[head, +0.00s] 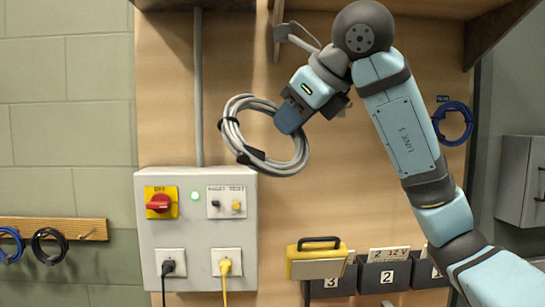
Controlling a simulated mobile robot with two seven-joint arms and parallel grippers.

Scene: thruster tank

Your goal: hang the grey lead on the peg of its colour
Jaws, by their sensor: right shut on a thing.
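The grey lead (280,168) is a coiled loop with dark ties, held up in front of the wooden back panel, above the grey switch box. My right gripper (289,119) is shut on the upper right part of the coil; its fingers hide that part. A wooden peg rail (97,221) is on the green block wall at the far left. A blue coil (10,243) and a black coil (48,246) hang from it. A bare peg (88,234) shows to the right of the black coil; its colour is unclear. My left gripper is not in view.
The switch box (150,235) has a red knob (160,203) and plugged black and yellow leads. Another blue coil (452,122) hangs at right. A yellow case (318,263) and numbered bins (385,274) stand below. Green wall between rail and panel is clear.

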